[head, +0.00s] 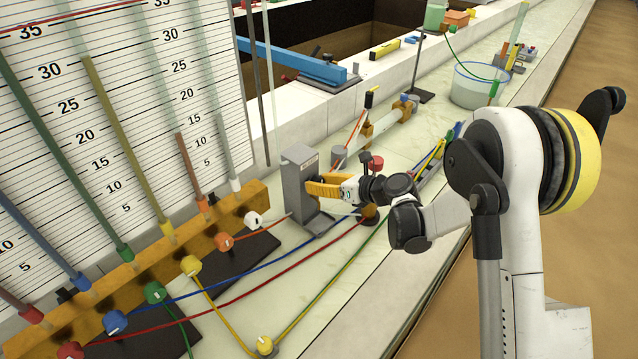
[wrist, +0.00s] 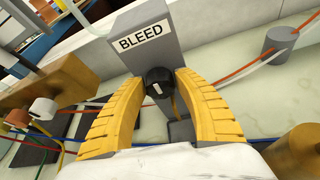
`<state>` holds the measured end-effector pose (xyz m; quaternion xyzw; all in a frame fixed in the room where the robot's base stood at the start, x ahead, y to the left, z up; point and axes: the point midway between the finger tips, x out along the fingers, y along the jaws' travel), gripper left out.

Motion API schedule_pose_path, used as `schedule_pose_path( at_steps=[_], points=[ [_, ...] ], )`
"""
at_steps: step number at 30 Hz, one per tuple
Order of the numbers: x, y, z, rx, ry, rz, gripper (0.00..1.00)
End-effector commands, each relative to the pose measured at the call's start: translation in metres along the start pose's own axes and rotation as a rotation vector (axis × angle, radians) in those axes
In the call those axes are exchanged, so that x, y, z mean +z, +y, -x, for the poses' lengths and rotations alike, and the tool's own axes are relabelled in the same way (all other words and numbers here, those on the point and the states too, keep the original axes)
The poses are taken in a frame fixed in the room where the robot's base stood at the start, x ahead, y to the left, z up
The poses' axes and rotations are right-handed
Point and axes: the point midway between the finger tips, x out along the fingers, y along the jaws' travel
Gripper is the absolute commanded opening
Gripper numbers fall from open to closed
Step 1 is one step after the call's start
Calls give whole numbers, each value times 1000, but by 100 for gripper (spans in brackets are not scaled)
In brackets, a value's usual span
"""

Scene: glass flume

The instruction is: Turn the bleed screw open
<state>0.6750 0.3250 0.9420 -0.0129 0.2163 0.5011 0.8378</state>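The bleed screw is a round black knob (wrist: 160,81) with a small white mark, low on the front of a grey upright block (wrist: 164,44) labelled BLEED. The same grey block (head: 300,178) stands on the bench in the head view, where the knob is hidden behind my gripper. My gripper (head: 311,187) reaches the block from the right. In the wrist view, the two ribbed yellow fingers of my gripper (wrist: 161,82) close in on both sides of the knob, with no clear gap at either side. They look shut on it.
A scale board (head: 140,110) with coloured tubes stands left, above an orange manifold (head: 150,262) with several knobs. Coloured hoses cross the bench (head: 325,275) near the block. A grey cylinder (wrist: 281,39) is at right in the wrist view.

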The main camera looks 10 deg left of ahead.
Motion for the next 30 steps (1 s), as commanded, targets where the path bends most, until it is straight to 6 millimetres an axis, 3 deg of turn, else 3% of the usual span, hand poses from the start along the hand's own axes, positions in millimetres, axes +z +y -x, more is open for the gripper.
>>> schedule_pose_path(
  at_steps=[1,3,17,30],
  points=[
    [0,0,0,0,0,0,20],
    [0,0,0,0,0,0,2],
    [0,1,0,-20,0,50,1],
    [-2,2,-1,-149,0,363,1]
  ],
)
